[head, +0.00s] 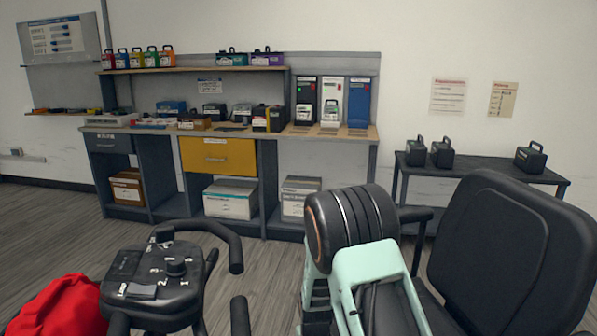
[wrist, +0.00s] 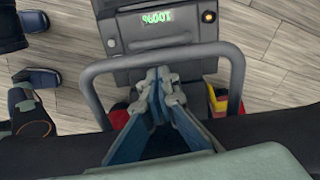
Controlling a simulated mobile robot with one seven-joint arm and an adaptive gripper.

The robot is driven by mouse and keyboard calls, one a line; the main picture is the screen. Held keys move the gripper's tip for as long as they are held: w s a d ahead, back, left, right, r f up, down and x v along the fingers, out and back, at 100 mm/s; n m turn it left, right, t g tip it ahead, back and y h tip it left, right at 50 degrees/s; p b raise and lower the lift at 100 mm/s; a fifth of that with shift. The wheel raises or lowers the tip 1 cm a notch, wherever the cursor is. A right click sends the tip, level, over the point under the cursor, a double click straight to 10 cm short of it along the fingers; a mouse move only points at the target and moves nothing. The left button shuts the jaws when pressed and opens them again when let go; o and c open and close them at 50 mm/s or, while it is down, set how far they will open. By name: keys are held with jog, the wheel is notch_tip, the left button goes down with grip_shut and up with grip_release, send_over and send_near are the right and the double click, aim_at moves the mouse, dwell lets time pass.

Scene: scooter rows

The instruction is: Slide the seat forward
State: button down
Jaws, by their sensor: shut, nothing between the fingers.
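The scooter seat (head: 510,255) is black, with a tall backrest and an armrest, at the right of the head view. My arm hides most of its lower part. In the wrist view a grey looped bar (wrist: 205,52) runs in front of a dark box (wrist: 155,32) with a lit green display and an orange light. My gripper (wrist: 158,82) is shut and empty, its blue-grey fingers meeting over the bar's near side. I cannot tell whether they touch the bar. My gripper's tips do not show in the head view.
The scooter's tiller (head: 165,275) with its black handles stands at the left, beside a red shape (head: 60,310). A workbench (head: 340,133) with several boxes and a yellow drawer (head: 218,155) is behind. A dark side table (head: 480,168) stands at the right. Blue shoes (wrist: 37,77) show in the wrist view.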

jog(key=shift+s+a, duration=0.2)
jog(key=shift+a, duration=0.7)
jog(key=shift+d, duration=0.25)
jog(key=shift+w+d, duration=0.1)
jog(key=shift+d, duration=0.25)
notch_tip(320, 180, up, 17)
jog(key=p, duration=1.3)
jog(key=shift+r, duration=0.1)
